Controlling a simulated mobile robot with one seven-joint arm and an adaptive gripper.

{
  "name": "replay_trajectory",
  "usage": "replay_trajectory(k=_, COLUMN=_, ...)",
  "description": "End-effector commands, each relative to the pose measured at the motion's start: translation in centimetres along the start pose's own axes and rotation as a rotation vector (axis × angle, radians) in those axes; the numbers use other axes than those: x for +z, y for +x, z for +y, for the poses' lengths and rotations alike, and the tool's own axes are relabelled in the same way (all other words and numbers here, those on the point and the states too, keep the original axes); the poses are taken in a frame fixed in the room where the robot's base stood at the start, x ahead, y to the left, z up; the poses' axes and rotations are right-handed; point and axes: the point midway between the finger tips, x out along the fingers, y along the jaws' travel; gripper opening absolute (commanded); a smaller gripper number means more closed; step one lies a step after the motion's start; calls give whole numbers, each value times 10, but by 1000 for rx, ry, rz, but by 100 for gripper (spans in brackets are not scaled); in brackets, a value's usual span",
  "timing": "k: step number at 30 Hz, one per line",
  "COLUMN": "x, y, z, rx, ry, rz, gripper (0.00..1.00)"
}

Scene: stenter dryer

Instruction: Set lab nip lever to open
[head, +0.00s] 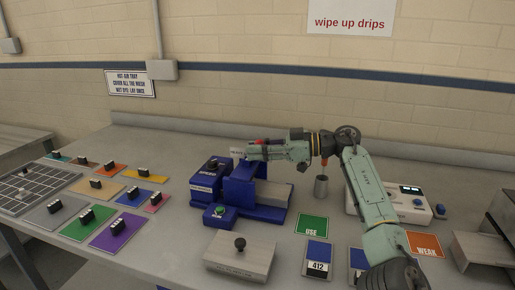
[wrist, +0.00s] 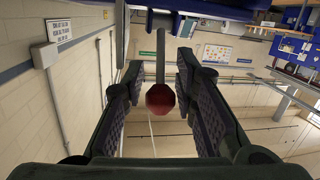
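The lab nip (head: 258,200) is the blue machine in the middle of the bench. Its lever shows in the wrist view as a grey rod (wrist: 160,50) with a round dark-red knob (wrist: 160,98). My gripper (head: 246,152) reaches in from the right above the nip, pointing left. In the wrist view my gripper (wrist: 158,72) is open, with one finger on each side of the knob. Gaps show between the knob and both fingers. In the head view my gripper and arm hide most of the lever.
A blue button box (head: 220,215) and a grey plate with a black knob (head: 240,255) stand in front of the nip. A metal cup (head: 321,187) and a white instrument (head: 405,203) are to the right. Coloured swatch cards (head: 117,230) lie to the left.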

Motion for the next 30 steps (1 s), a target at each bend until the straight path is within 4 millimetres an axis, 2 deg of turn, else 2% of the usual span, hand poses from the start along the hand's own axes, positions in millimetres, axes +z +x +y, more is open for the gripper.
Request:
replay_trajectory(k=5, x=0, y=-28, z=1, rx=7, ry=2, rz=0, gripper=26)
replay_trajectory(k=12, x=0, y=-81, z=1, rx=8, ry=1, rz=0, gripper=26)
replay_trajectory(k=16, x=-1, y=-102, z=1, rx=7, ry=1, rz=2, gripper=26)
replay_trajectory(k=21, x=-1, y=-116, z=1, rx=6, ry=0, rz=2, gripper=26)
replay_trajectory(k=30, x=-1, y=-119, z=0, rx=5, ry=0, rz=2, gripper=26)
